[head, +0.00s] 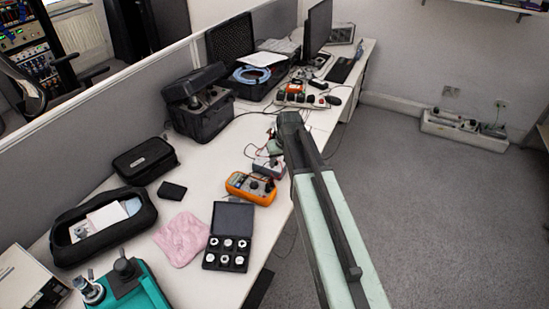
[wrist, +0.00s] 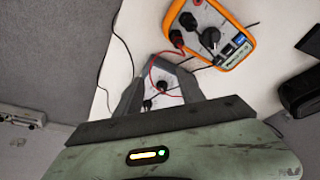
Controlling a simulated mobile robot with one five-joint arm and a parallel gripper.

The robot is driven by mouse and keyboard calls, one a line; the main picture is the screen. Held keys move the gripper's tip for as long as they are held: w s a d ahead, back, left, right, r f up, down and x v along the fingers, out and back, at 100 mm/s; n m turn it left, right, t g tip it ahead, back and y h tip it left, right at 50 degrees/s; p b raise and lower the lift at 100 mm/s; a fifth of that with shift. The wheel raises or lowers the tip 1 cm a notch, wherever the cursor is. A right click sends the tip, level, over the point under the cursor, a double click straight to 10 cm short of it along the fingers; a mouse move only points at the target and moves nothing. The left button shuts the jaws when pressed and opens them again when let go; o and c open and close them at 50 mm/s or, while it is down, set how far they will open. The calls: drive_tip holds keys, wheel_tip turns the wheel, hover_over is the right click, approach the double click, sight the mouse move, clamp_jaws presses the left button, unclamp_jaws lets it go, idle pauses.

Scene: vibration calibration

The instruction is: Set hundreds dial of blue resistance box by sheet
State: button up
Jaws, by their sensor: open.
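A small pale box with dark knobs (head: 268,167), which looks like the resistance box, stands near the table's right edge beyond the orange multimeter. In the wrist view the box (wrist: 172,97) shows between and beyond my fingers, with a black knob and a red lead. Its blue colour and dial markings are not readable. My gripper (wrist: 160,80) is open, its fingers apart on either side of the box in the picture; whether they touch it is unclear. In the head view my arm partly covers the gripper. A white sheet (head: 262,58) lies on the far open case; its writing is unreadable.
The orange multimeter (head: 251,188) is close by, with leads running across the table (head: 215,160). A black case of weights (head: 229,236), a pink cloth (head: 183,240) and a black pouch (head: 145,159) lie nearer. Grey floor (head: 430,200) is open at right.

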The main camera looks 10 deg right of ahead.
drive_tip(key=shift+t, duration=0.6)
drive_tip(key=w+b, duration=0.1)
drive_tip(key=w, duration=0.4)
drive_tip(key=shift+w+d, duration=0.1)
drive_tip(key=shift+w, duration=0.3)
drive_tip(key=b+x, duration=0.6)
drive_tip(key=x, duration=0.1)
drive_tip(key=shift+s+r, duration=0.1)
clamp_jaws()
drive_tip(key=shift+a, duration=0.2)
drive_tip(key=shift+d, duration=0.1)
